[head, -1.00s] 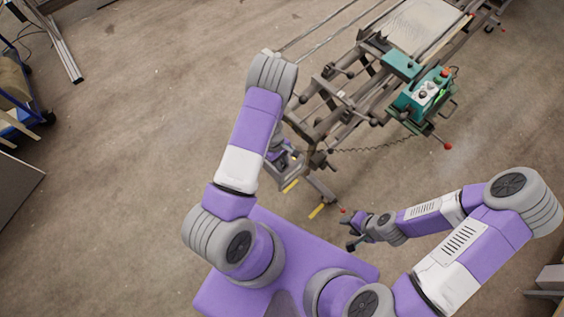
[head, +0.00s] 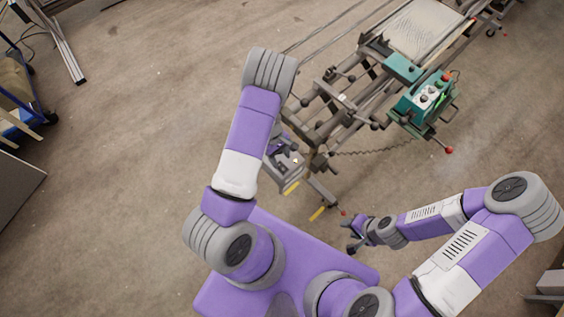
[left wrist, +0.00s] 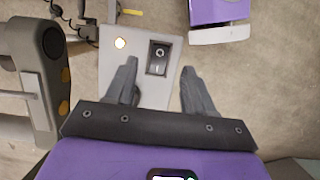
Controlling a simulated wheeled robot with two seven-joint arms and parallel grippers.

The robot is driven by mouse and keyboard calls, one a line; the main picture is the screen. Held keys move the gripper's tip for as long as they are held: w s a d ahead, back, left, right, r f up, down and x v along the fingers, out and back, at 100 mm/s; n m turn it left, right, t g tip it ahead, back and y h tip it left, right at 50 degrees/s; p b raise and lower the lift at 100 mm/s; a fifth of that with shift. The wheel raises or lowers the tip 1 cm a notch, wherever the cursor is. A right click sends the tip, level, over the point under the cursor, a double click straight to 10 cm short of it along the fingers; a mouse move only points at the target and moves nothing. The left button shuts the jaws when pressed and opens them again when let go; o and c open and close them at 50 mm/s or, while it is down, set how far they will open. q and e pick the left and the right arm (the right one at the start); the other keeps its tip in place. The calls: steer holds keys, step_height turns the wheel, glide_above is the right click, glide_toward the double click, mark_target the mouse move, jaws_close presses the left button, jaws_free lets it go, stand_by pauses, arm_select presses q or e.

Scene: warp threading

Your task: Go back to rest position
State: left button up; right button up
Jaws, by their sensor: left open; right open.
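My left gripper (left wrist: 159,66) is open in the left wrist view, with its two dark fingers apart and nothing between them. Beyond the fingertips is a light grey panel (left wrist: 148,92) with a black rocker switch (left wrist: 158,58) and a glowing round light (left wrist: 120,43). In the head view my left arm bends down beside the near end of the machine frame, and it largely hides the left gripper. My right gripper (head: 355,236) is open and small in the head view, low in front of my base, and appears empty.
The long metal machine (head: 345,105) runs to the upper right, with a teal control box (head: 424,98) on its side. Yellow marks (head: 318,213) lie near its foot. A blue cart (head: 18,125) stands at far left.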

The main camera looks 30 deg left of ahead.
arm_select(q)
steer(key=shift+v, duration=1.2)
steer(key=s+d+f+m+y, duration=0.1)
steer(key=s+d+f+m, duration=0.15)
steer(key=s, duration=0.25)
steer(key=s+d+f+m, duration=0.2)
steer(key=s+m, duration=0.1)
steer(key=s, duration=0.1)
steer(key=s+d+r+m+t+h, duration=0.1)
steer(key=s+d+r+m+h, duration=0.15)
steer(key=d+m, duration=0.45)
steer(key=a+b+x, duration=0.2)
steer(key=b+x, duration=0.8)
steer(key=x, duration=0.1)
steer(key=shift+w+f+n+t+b, duration=0.2)
steer(key=shift+f+n+t+b, duration=0.2)
steer(key=shift+f+n, duration=0.1)
steer(key=shift+d+y, duration=0.1)
steer(key=shift+y, duration=0.15)
